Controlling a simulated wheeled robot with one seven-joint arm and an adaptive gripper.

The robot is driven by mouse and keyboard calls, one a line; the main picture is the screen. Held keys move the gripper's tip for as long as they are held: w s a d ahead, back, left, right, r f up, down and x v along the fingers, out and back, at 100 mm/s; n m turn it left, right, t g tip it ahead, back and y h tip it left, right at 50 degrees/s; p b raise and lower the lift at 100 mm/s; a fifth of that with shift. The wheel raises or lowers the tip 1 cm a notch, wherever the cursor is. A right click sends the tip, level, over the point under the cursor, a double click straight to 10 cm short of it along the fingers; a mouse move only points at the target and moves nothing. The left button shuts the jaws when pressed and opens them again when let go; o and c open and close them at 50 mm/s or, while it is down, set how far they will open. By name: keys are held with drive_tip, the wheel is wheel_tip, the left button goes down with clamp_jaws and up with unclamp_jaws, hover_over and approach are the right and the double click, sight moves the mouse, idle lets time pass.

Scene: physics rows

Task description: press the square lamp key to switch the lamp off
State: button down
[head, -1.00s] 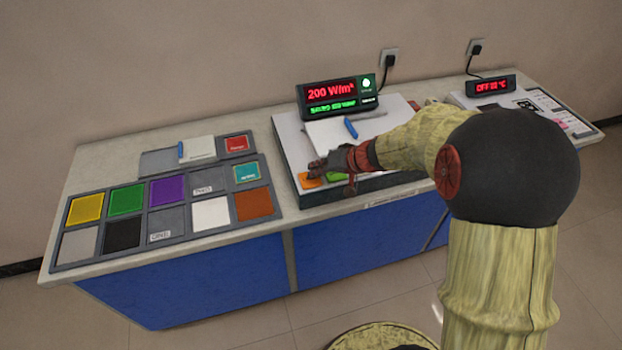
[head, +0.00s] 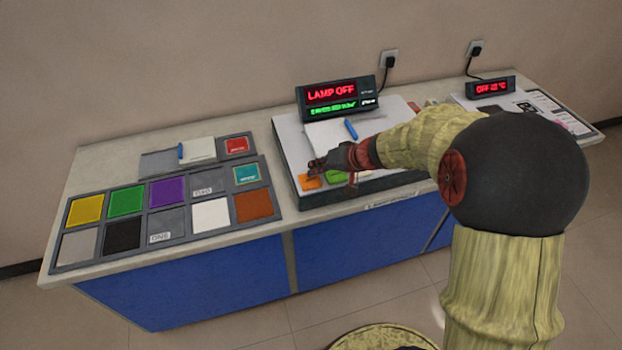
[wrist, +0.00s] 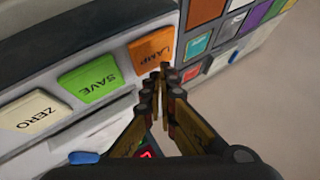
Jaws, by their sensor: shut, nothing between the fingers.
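The square lamp key is orange and lettered LAMP (wrist: 153,49); in the head view it (head: 310,182) is at the front left of the white instrument. My gripper (wrist: 163,72) is shut and empty, with its fingertips at the lower right edge of the lamp key. In the head view my gripper (head: 316,165) is just above the key; whether it touches cannot be told. The display (head: 331,93) behind reads LAMP OFF in red, with a green line below it.
A green SAVE key (wrist: 89,82) and a cream ZERO key (wrist: 35,111) sit beside the lamp key. A panel of coloured tiles (head: 165,208) lies to the left. A blue pen (head: 351,129) rests on paper behind my gripper. A second display (head: 491,87) stands at right.

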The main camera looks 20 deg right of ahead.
sight(316, 178)
drive_tip(key=shift+r, duration=0.25)
wheel_tip(316, 178, up, 6)
drive_tip(key=p, duration=0.3)
drive_tip(key=shift+f, duration=0.1)
idle(0.3)
idle(0.4)
